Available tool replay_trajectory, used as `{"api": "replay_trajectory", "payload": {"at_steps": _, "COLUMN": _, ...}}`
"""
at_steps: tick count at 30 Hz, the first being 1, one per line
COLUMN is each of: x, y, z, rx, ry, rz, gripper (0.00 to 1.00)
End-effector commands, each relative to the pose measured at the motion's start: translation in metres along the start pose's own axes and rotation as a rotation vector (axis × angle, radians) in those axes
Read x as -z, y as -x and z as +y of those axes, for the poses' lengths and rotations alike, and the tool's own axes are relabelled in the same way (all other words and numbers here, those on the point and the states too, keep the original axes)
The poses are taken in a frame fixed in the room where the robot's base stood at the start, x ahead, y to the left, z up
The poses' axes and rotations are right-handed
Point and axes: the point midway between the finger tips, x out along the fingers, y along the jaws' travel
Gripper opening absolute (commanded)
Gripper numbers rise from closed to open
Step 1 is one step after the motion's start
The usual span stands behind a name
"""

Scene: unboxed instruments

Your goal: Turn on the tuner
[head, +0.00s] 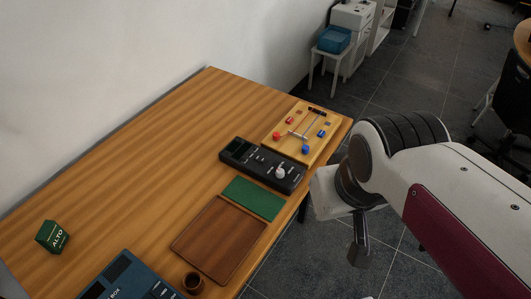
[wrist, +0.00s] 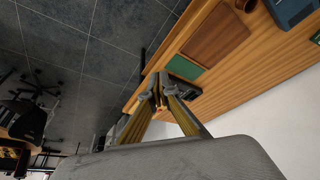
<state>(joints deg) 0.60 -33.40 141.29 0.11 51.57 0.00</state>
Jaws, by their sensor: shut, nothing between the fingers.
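A black device (head: 262,165) with a small dark display, small controls and a pale knob (head: 281,172) lies near the table's right end; it looks like the tuner, but I cannot read its label. In the wrist view the black device (wrist: 188,91) is partly hidden behind my fingers. My gripper (head: 358,255) is off the table's right front edge, over the floor, apart from the device. In the wrist view my gripper (wrist: 160,104) has its fingertips together, with nothing held.
A wooden board (head: 328,137) with red and blue parts lies behind the device. A green mat (head: 253,197), a brown tray (head: 218,238), a small cup (head: 192,283) and a blue device (head: 130,277) lie in front. A green box (head: 52,237) stands left. The table's middle is clear.

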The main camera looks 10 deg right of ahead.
Motion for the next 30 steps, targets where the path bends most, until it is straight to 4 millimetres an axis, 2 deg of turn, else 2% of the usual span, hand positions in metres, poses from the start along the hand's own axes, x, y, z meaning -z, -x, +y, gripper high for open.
{"api": "replay_trajectory", "payload": {"at_steps": 30, "x": 0.09, "y": -0.058, "z": -0.004, "rx": 0.041, "ry": 0.048, "rz": -0.179, "gripper": 0.0}}
